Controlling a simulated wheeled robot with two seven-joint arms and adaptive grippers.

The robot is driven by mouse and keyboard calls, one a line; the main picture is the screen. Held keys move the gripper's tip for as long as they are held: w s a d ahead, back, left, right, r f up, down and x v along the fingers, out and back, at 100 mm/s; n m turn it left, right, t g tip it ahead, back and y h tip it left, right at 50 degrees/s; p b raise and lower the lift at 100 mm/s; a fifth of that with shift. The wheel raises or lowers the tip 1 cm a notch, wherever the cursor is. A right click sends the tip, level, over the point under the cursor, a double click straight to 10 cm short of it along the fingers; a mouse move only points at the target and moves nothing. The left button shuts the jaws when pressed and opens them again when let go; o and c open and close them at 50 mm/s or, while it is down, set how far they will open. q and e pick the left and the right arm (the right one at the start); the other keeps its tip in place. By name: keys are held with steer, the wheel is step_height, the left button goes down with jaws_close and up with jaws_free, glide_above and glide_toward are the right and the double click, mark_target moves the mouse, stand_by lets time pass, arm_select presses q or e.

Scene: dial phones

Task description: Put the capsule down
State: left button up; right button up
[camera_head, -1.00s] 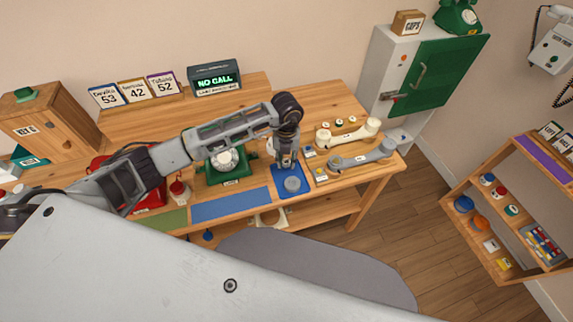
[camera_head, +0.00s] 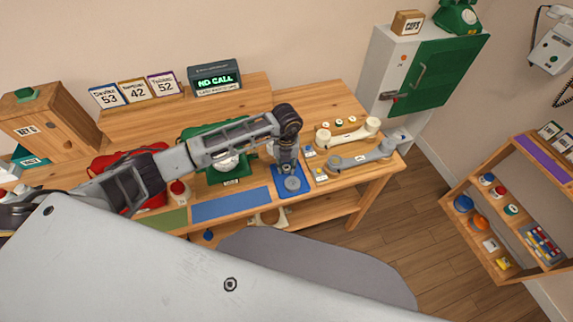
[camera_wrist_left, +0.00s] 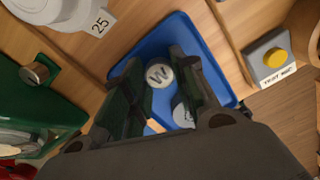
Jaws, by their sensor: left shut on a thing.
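The capsule, a small round pale piece with a dark W on its face (camera_wrist_left: 159,75), is between the fingers of my left gripper (camera_wrist_left: 161,78) in the wrist view. The gripper is shut on it, over the blue tray (camera_wrist_left: 206,57). In the head view my left gripper (camera_head: 288,165) points down at the blue tray (camera_head: 279,188) on the bench. A grey round piece (camera_head: 292,183) shows in that tray, and part of a grey-white piece (camera_wrist_left: 182,114) shows behind a finger in the wrist view. I cannot tell whether the capsule touches the tray. My right gripper is not in view.
A grey handset (camera_head: 362,159) and a cream handset (camera_head: 350,132) lie right of the tray. A green phone (camera_head: 230,180) stands to its left. A blue mat (camera_head: 230,206) lies at the front edge. A yellow button (camera_wrist_left: 277,56) sits beside the tray.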

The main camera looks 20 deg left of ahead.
mark_target(287, 167)
arm_select(q)
steer(key=shift+f, duration=0.1)
steer(key=o, duration=0.7)
steer(key=shift+c, duration=0.2)
steer(key=shift+o, duration=0.6)
step_height(287, 167, up, 5)
steer(key=shift+r, duration=0.1)
step_height(287, 167, up, 7)
steer(key=shift+b, duration=0.4)
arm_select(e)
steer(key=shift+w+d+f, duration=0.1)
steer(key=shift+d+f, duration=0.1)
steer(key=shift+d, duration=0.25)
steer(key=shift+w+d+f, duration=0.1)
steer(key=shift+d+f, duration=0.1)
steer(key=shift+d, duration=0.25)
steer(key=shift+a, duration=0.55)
